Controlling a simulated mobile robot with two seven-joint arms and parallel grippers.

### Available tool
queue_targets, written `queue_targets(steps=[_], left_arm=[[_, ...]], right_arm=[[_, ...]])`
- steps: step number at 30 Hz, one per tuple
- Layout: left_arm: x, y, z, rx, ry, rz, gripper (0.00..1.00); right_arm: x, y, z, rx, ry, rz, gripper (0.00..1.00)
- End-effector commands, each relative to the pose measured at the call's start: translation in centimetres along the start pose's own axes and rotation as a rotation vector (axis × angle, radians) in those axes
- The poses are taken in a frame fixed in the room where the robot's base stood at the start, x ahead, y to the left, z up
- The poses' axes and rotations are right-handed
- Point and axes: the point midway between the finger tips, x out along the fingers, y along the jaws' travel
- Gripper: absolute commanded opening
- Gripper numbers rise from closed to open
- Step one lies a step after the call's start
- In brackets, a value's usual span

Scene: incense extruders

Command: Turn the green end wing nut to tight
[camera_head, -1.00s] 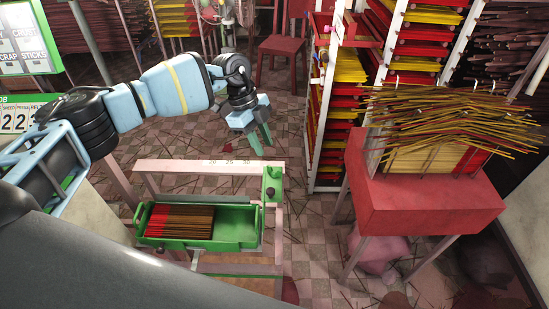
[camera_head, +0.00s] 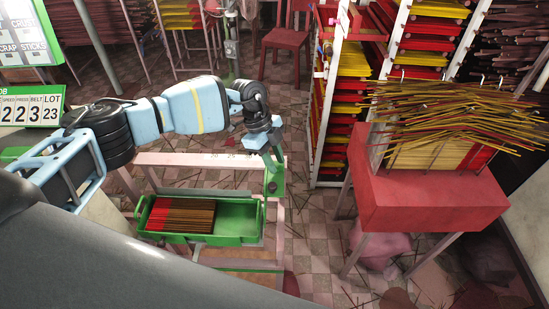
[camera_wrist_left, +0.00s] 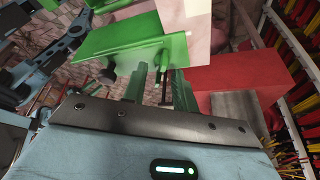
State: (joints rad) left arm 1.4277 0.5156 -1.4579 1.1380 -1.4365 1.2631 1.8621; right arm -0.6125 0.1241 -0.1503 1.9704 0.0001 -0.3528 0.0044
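The green end plate (camera_head: 279,183) sits at the right end of the pale scale rail, with a small dark knob (camera_head: 272,187) on it. In the left wrist view the green plate (camera_wrist_left: 130,48) fills the upper middle, and a dark knob (camera_wrist_left: 107,76) shows under its edge, left of the fingers. I cannot make out the wings of a nut. My left gripper (camera_head: 271,165) points down at the plate's upper part. In the wrist view my left gripper (camera_wrist_left: 160,88) has its green fingers apart, close to the plate; whether they touch anything is unclear. My right gripper is out of view.
A green tray (camera_head: 236,222) with red and brown incense sticks lies in front of the pale rail (camera_head: 200,160). A red table (camera_head: 430,200) with piled sticks stands at the right, beside a tall rack (camera_head: 340,120).

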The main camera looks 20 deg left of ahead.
Motion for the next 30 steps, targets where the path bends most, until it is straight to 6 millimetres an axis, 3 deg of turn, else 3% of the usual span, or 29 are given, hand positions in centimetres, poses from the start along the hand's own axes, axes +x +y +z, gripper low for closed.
queue_targets(steps=[1,7,20,30], left_arm=[[0.0,0.0,0.0,0.000,0.000,0.000,0.24],[0.0,0.0,0.0,0.000,0.001,0.000,0.00],[0.1,0.0,0.0,0.039,0.002,0.018,0.00],[0.3,-0.2,0.0,0.250,0.003,0.108,0.00]], right_arm=[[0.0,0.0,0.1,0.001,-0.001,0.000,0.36],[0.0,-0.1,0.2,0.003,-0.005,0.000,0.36],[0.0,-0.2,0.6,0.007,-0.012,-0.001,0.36],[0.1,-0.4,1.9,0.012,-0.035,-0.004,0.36]])
